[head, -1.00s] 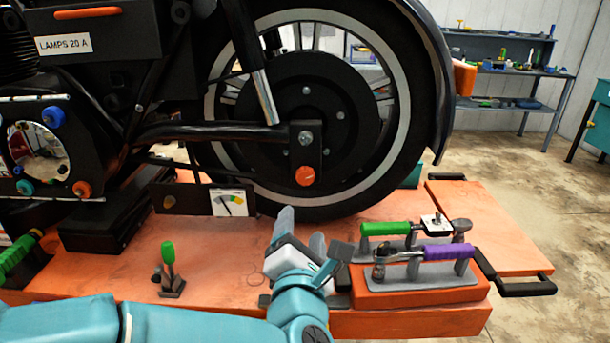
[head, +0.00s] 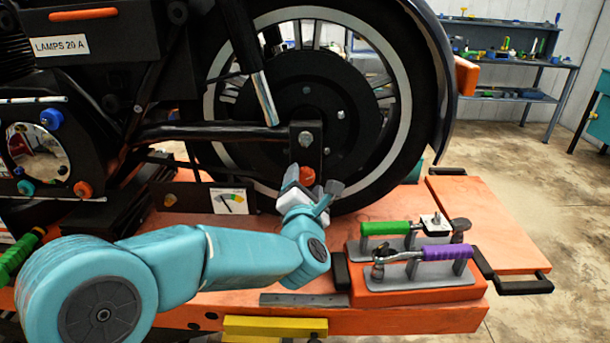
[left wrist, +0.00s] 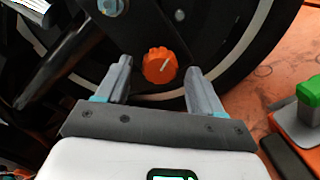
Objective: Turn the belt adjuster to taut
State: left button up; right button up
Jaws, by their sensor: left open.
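The belt adjuster is an orange scalloped knob (head: 307,175) with a pale pointer line, on the dark plate at the rear wheel's axle. It also shows in the left wrist view (left wrist: 159,66), between and just beyond my fingertips, its line slanting to the upper right. My left gripper (head: 303,180) is open in front of it, a finger on either side in the wrist view (left wrist: 158,75); I see no contact. The gauge card (head: 230,201) with a dark needle and coloured bands stands left of the knob; its needle points to the upper left. My right gripper is out of view.
An orange block (head: 418,291) to the right carries a green-handled tool (head: 385,228) and a purple-handled tool (head: 445,253). The wheel (head: 400,120) stands close behind the knob. A yellow bar (head: 275,326) lies at the front edge.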

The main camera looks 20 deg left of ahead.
pick_arm(q)
jog(key=shift+x, duration=0.9)
jog(key=shift+s, duration=0.1)
jog(key=c, duration=1.1)
jog(key=shift+o, duration=0.2)
